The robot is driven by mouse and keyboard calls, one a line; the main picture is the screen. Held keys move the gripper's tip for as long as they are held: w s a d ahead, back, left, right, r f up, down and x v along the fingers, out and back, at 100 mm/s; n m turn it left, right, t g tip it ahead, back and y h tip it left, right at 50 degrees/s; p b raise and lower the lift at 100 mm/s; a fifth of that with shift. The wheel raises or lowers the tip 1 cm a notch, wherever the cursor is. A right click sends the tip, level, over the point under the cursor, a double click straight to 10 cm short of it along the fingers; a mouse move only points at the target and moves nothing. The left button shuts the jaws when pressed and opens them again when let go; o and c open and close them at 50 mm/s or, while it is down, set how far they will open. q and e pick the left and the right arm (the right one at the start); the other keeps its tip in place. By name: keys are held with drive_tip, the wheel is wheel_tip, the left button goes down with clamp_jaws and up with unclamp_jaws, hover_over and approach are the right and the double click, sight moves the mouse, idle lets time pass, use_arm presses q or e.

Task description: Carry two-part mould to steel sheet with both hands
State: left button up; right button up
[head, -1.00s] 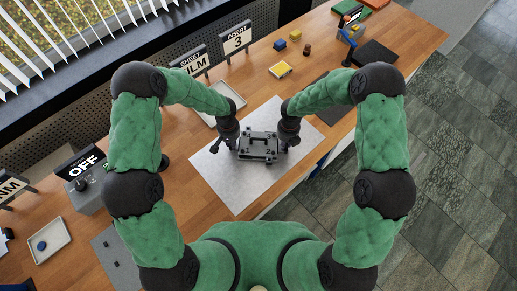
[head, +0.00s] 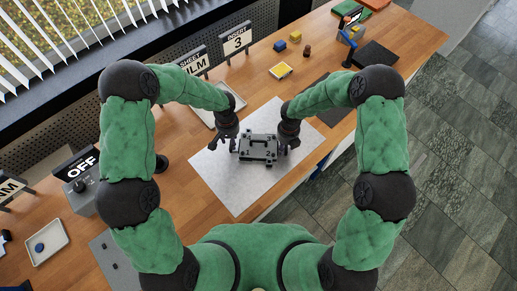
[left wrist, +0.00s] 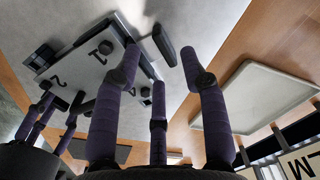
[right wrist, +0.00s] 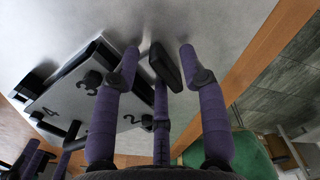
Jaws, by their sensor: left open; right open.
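The two-part mould (head: 258,148), a dark grey block with numbered corners, lies flat on the light steel sheet (head: 236,189). The mould also shows in the left wrist view (left wrist: 92,62) and the right wrist view (right wrist: 85,98). My left gripper (head: 223,145) is open just left of the mould, its fingers apart from the block. In the left wrist view a dark handle (left wrist: 164,45) stands beyond the open fingertips. My right gripper (head: 287,146) is open at the mould's right end. In the right wrist view its fingers stand either side of a dark handle (right wrist: 166,66).
A pale tray (head: 224,116) stands behind the left gripper, near the sheet and insert signs (head: 237,39). A dark mat (head: 331,104) lies right of the sheet. A yellow item (head: 281,70) lies farther back. The table's front edge is close to the sheet.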

drive_tip(key=shift+r, duration=0.15)
use_arm(q)
wheel_tip(320, 180, up, 8)
use_arm(e)
wheel_tip(320, 180, up, 12)
idle(0.5)
use_arm(q)
drive_tip(key=shift+f, duration=0.1)
idle(0.4)
